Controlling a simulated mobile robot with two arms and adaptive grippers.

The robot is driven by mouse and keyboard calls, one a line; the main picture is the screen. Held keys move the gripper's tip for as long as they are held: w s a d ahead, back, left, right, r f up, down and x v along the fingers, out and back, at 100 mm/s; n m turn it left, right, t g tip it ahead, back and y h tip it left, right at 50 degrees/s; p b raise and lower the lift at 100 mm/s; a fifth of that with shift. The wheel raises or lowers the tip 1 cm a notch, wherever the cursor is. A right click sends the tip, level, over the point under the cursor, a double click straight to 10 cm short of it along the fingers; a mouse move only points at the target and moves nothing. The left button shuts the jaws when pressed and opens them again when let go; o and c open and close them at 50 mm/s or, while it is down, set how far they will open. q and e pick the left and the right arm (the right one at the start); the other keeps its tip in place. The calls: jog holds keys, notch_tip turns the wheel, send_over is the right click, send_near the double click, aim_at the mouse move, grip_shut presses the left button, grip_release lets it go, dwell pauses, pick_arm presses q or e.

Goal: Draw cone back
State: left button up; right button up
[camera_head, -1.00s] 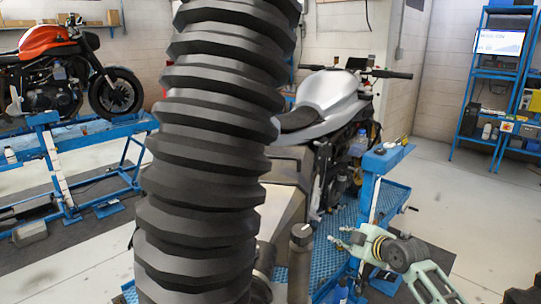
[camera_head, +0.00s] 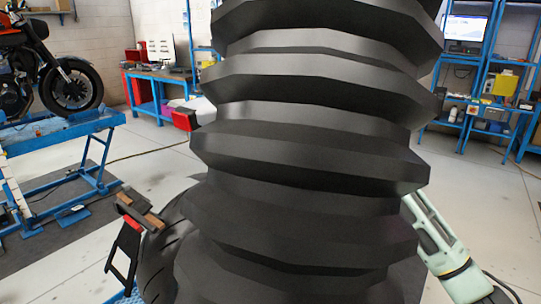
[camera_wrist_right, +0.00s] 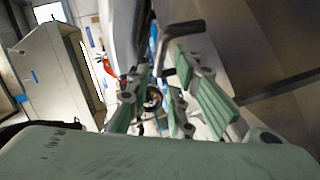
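No cone can be made out in either view. A thick black ribbed hose (camera_head: 310,160) fills the middle of the head view and hides what is behind it. A pale green part of my right arm (camera_head: 432,232) shows at its right edge; the gripper end is hidden there. In the right wrist view my right gripper (camera_wrist_right: 162,66) has its green fingers apart, with no object clearly between them. A bent metal bar with a black grip (camera_wrist_right: 186,29) shows close to the right finger; I cannot tell if they touch. My left gripper is not in view.
A motorcycle's rear tyre (camera_head: 165,255) shows at the lower left, partly behind the hose. An orange motorcycle (camera_head: 45,70) stands on a blue lift (camera_head: 70,130) at the far left. Blue shelves (camera_head: 485,75) stand at the back right.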

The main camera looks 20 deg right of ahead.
aim_at(281, 158)
jog(key=shift+w, duration=0.15)
jog(key=p+x, duration=0.2)
jog(key=x, duration=0.3)
jog(key=shift+w+a, duration=0.25)
jog(key=shift+w, duration=0.05)
jog(key=shift+w+a+f+p, duration=0.2)
jog(key=shift+w+f+p, duration=0.1)
jog(key=shift+w, duration=0.3)
grip_shut()
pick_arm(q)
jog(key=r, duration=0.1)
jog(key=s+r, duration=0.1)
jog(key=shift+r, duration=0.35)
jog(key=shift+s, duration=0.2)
